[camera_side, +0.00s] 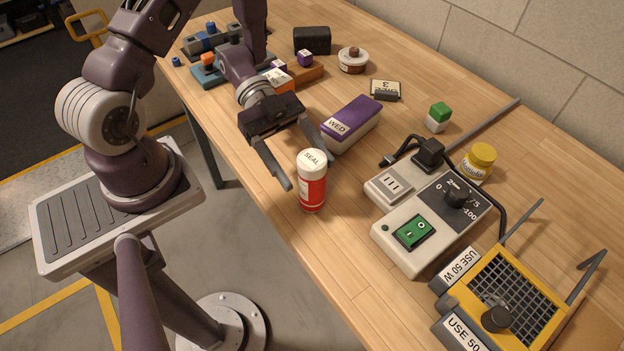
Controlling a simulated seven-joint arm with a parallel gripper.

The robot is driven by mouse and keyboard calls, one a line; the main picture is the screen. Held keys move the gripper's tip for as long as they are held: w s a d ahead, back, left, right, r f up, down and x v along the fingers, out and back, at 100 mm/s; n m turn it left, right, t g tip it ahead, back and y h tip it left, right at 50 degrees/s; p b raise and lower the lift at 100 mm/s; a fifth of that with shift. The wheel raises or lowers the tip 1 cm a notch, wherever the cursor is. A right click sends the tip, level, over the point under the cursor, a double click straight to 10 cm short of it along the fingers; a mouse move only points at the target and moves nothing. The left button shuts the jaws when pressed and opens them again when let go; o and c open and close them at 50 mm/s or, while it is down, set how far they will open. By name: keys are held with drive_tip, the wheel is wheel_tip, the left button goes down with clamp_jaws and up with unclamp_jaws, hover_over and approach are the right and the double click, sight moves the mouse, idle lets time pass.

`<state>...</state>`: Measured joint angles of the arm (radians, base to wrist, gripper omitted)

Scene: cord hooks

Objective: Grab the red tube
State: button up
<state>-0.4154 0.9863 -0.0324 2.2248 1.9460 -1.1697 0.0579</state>
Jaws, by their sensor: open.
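The red tube (312,190) stands upright near the front edge of the table. It has a white cap marked "SEAL" and a pale label on its left side. My gripper (309,172) is open, with its two fingers pointing down and to the right toward the tube. One finger shows to the left of the tube and the other shows behind it, to the upper right. The tube hides part of the space between the fingertips, so I cannot tell if either finger touches it.
A purple-lidded box (352,122) marked "WED" lies just behind the gripper. A grey control box (425,225) with a black cord stands to the right. A yellow grille unit (505,300) is at the lower right. Bare wood lies between tube and control box.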

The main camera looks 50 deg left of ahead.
sight(320, 184)
drive_tip(key=x, duration=0.5)
drive_tip(key=shift+w+d+r, duration=0.2)
clamp_jaws()
